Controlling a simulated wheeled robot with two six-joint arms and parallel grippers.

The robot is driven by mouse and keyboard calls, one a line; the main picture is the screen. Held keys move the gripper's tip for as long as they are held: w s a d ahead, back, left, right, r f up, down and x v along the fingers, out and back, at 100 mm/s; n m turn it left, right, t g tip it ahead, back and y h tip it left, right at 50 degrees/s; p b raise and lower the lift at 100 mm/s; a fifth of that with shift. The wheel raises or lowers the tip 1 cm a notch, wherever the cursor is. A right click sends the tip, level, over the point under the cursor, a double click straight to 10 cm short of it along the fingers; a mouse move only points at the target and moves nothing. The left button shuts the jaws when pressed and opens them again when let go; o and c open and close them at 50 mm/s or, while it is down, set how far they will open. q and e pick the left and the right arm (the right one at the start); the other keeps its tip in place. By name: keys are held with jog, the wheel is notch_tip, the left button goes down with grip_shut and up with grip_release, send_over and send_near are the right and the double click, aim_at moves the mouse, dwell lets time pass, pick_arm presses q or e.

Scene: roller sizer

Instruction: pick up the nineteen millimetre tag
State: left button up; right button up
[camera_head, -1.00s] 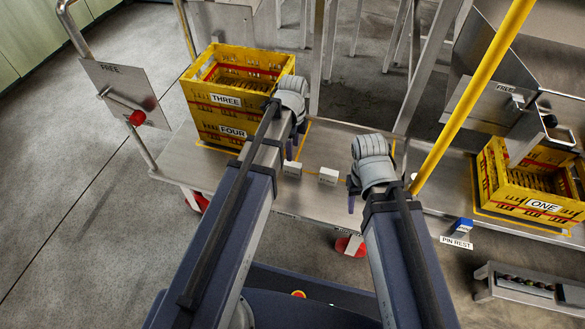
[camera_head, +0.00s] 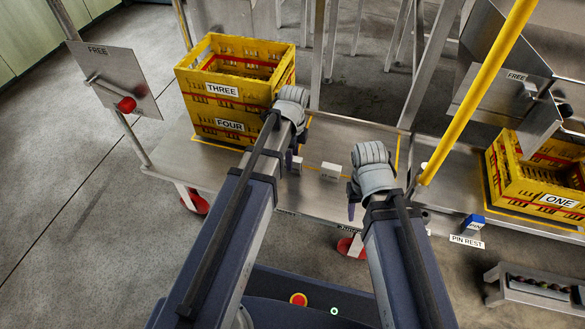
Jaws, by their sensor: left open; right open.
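Two small pale blocks with dark print, which look like tags, stand on the metal deck in the middle. The left tag (camera_head: 297,165) is partly behind my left gripper; the right tag (camera_head: 331,171) is in clear view. The print is too small to read, so I cannot tell which is nineteen millimetres. My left gripper (camera_head: 289,160) is open, close beside the left tag in the picture, its fingers largely hidden by its wrist. My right gripper (camera_head: 352,208) is open, to the right of and nearer than the right tag. I see nothing held in either.
Yellow crates marked THREE (camera_head: 222,90) and FOUR (camera_head: 229,125) are stacked at the left. Crate ONE (camera_head: 557,199) stands at the right behind a yellow post (camera_head: 478,90). A blue block (camera_head: 473,226) sits by the PIN REST label (camera_head: 467,241). The deck between the grippers is fairly clear.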

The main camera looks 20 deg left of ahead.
pick_arm(q)
jog(key=shift+f, duration=0.7)
jog(key=shift+r, duration=0.1)
grip_shut()
